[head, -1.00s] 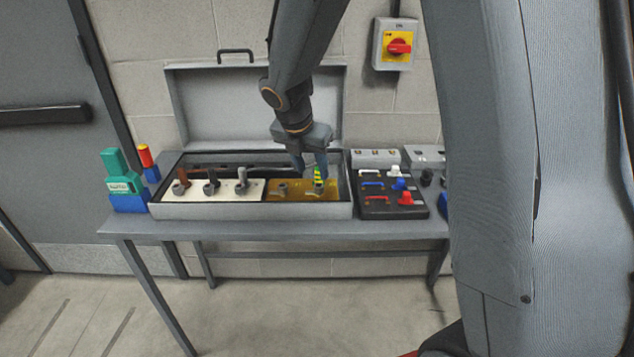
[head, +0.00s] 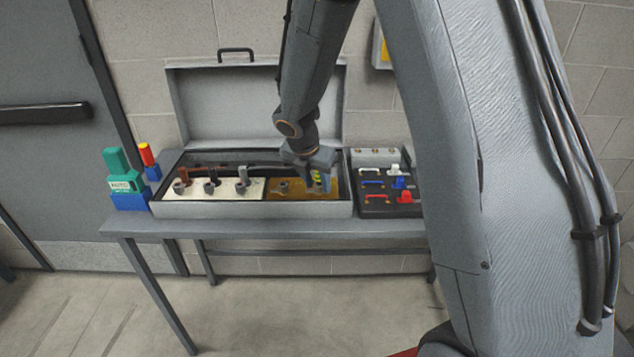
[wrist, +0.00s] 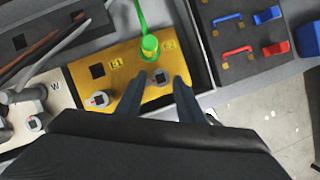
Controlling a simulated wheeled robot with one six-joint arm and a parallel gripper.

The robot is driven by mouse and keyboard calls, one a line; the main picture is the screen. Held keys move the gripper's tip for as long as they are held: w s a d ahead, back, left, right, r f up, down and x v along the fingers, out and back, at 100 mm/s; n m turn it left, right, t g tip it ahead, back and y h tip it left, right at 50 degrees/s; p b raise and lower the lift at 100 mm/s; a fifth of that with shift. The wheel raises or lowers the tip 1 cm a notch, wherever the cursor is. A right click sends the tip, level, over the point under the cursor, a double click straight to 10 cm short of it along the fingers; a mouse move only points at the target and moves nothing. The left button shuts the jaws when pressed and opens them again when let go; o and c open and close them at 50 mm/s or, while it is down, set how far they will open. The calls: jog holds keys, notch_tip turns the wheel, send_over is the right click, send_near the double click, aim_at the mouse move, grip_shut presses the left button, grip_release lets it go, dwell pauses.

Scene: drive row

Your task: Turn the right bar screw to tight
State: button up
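The ochre bar panel (wrist: 121,72) lies in the right half of the open grey case, with labels by its square holes. The right bar screw (wrist: 161,77), a grey round head with a dark centre, shows in the wrist view. The left bar screw (wrist: 97,99) sits to its left. A green cable end (wrist: 150,44) stands just behind the right screw. My gripper (wrist: 158,84) points down, its two fingers apart on either side of the right screw; I cannot tell whether they touch it. In the head view my gripper (head: 318,186) covers that screw.
The case's raised lid (head: 235,105) stands behind. A white panel (head: 222,190) with several posts fills the left half. A dark board (head: 375,207) with coloured handles and knobs sits to the right. Green and blue blocks (head: 127,185) stand at the table's left end.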

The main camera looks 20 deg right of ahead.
jog(key=c, duration=0.6)
jog(key=shift+c, duration=0.2)
jog(key=shift+m, duration=0.3)
jog(key=m, duration=0.2)
jog(key=shift+w+a+m+g+h, duration=0.15)
jog(key=shift+m+g+h, duration=0.15)
jog(key=shift+g+h, duration=0.1)
jog(key=m, duration=0.1)
jog(key=m+g, duration=0.1)
jog(key=m, duration=0.1)
jog(key=shift+w+m+h, duration=0.2)
jog(key=shift+m+h, duration=0.1)
jog(key=m, duration=0.1)
jog(key=m+g, duration=0.1)
jog(key=m, duration=0.1)
jog(key=m+g, duration=0.1)
jog(key=shift+w+m, duration=0.25)
jog(key=shift+m, duration=0.05)
jog(key=m+g, duration=0.1)
jog(key=m, duration=0.1)
jog(key=m+b, duration=0.1)
jog(key=m, duration=0.1)
jog(key=shift+w+m+g+y, duration=0.2)
jog(key=shift+m+g+y, duration=0.2)
